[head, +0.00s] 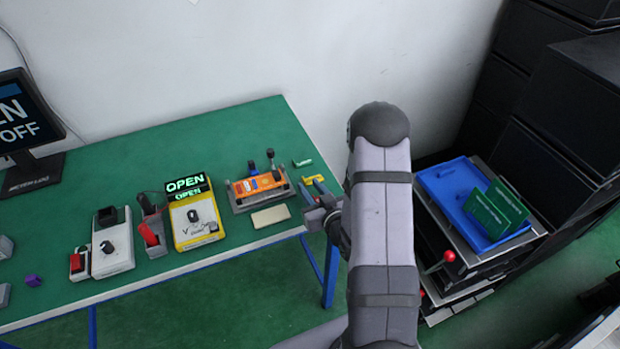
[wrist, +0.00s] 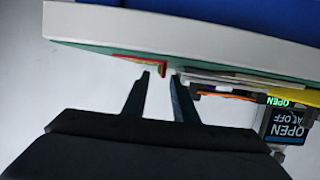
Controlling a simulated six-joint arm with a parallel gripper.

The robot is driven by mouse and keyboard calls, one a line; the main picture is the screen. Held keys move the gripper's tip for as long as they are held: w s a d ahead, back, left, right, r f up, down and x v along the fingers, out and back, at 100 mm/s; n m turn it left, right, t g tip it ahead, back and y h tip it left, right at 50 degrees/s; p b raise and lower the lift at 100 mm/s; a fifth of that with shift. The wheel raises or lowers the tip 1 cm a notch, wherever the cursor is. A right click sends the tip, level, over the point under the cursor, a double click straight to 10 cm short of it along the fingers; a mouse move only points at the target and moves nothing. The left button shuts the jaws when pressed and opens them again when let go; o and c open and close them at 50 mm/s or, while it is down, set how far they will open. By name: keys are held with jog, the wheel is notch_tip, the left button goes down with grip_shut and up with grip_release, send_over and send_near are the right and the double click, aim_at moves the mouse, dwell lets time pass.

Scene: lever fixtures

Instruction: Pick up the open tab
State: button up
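A small green tab (head: 302,162) with a pale marking lies on the green table, behind my gripper in the head view. Its lettering is too small to read, so I cannot confirm that it is the open tab. A yellow tab (head: 313,180) lies in front of it, close to my gripper. My gripper (head: 308,195) is at the table's right end. In the wrist view my gripper (wrist: 161,74) has its two fingers apart with nothing between them. A thin red and yellow edge (wrist: 140,61) shows just past the left fingertip.
An orange lever fixture (head: 257,186) and a beige block (head: 270,216) stand left of my gripper. A yellow box (head: 196,226) with a knob sits under a lit OPEN sign (head: 186,184). A blue tray (head: 452,197) with green boards is at right. The table's back middle is clear.

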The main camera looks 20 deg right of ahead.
jog(key=shift+p+x, duration=0.3)
jog(key=shift+x, duration=1.2)
jog(key=shift+s, duration=0.1)
jog(key=shift+c, duration=0.6)
grip_shut()
jog(key=shift+r, duration=0.15)
notch_tip(320, 180, up, 10)
jog(key=shift+b, duration=0.4)
